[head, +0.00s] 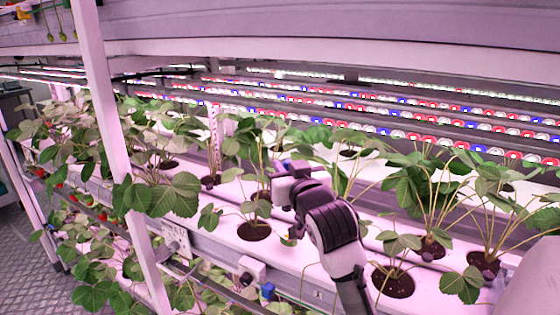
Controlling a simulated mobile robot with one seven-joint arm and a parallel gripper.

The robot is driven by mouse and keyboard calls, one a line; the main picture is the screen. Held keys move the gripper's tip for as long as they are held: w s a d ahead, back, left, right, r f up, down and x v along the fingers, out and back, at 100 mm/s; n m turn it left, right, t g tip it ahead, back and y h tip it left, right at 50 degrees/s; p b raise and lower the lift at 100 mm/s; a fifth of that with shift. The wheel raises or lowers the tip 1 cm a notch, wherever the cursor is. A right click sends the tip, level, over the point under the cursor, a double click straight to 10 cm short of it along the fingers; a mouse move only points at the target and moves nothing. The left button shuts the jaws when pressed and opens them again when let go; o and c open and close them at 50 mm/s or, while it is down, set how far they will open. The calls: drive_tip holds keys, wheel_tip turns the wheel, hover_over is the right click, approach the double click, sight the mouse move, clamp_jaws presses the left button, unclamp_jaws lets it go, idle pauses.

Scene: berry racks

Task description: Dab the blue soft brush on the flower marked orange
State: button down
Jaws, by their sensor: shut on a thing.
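My gripper (280,180) reaches in among the strawberry plants near the middle of the head view. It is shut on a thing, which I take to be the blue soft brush. The jaws are small and partly covered by my wrist and leaves, so the brush and its tip cannot be made out clearly. I cannot make out a flower with an orange mark; leaves crowd the area around my gripper.
A white growing gutter (300,262) with dark planting holes runs along the rack. A white upright post (118,150) stands at left. Red berries (60,185) hang at far left. A small blue piece (268,290) sits on the front rail. Leafy plants (430,190) crowd the right.

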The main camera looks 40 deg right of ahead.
drive_tip(key=shift+s+f+b, duration=0.15)
drive_tip(key=shift+f+b, duration=0.25)
drive_tip(key=shift+f, duration=0.05)
drive_tip(key=shift+f+b, duration=1.5)
drive_tip(key=shift+f, duration=0.95)
drive_tip(key=shift+f+b, duration=0.55)
drive_tip(key=shift+r, duration=0.1)
drive_tip(key=shift+r+p, duration=2.45)
drive_tip(key=shift+r, duration=1)
